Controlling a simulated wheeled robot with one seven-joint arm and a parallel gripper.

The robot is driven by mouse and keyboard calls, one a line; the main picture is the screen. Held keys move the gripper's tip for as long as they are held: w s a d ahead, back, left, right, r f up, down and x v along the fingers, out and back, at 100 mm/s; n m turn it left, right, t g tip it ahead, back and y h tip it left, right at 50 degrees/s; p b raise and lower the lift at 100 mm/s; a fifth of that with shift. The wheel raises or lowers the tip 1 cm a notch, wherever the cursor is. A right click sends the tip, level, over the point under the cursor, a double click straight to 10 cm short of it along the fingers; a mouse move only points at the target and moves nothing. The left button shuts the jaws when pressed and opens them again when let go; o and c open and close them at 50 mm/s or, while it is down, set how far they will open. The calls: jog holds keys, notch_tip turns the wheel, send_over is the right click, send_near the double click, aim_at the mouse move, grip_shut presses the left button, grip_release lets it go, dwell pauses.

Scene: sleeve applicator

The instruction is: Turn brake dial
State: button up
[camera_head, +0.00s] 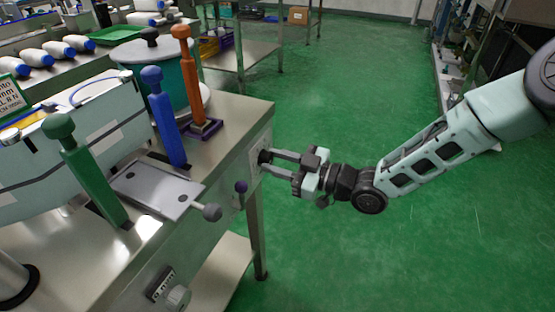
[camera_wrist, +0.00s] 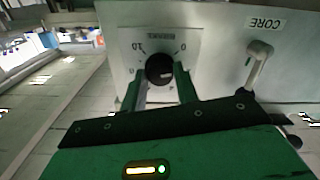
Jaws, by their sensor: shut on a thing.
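The brake dial (camera_wrist: 159,69) is a round black knob with a short white mark, on a pale square plate with a printed scale, in the wrist view. My gripper (camera_wrist: 160,84) has its two fingers on either side of the knob and is shut on it. In the head view my gripper (camera_head: 266,160) reaches from the right to the end panel of the steel machine table (camera_head: 240,112). There the dial is a small dark knob (camera_head: 265,156) at the fingertips, partly hidden by them. The scale's lettering is upside down and partly too small to read.
A grey lever (camera_wrist: 259,64) stands close to the right under a CORE label. Open green floor lies right of the table.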

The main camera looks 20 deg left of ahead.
jog(key=m+p, duration=0.1)
jog(key=m, duration=0.4)
jog(key=shift+m, duration=0.3)
jog(key=m, duration=0.4)
jog(key=shift+f+m+p, duration=0.1)
jog(key=shift+m+p, duration=0.2)
jog(key=shift+p, duration=0.1)
jog(key=o, duration=1)
jog(key=shift+d, duration=0.15)
jog(key=d, duration=0.5)
jog(key=s+d, duration=0.1)
jog(key=d, duration=0.5)
jog(key=d+p, duration=0.1)
jog(key=d, duration=0.5)
jog(key=shift+s+d, duration=0.1)
jog(key=shift+s, duration=0.1)
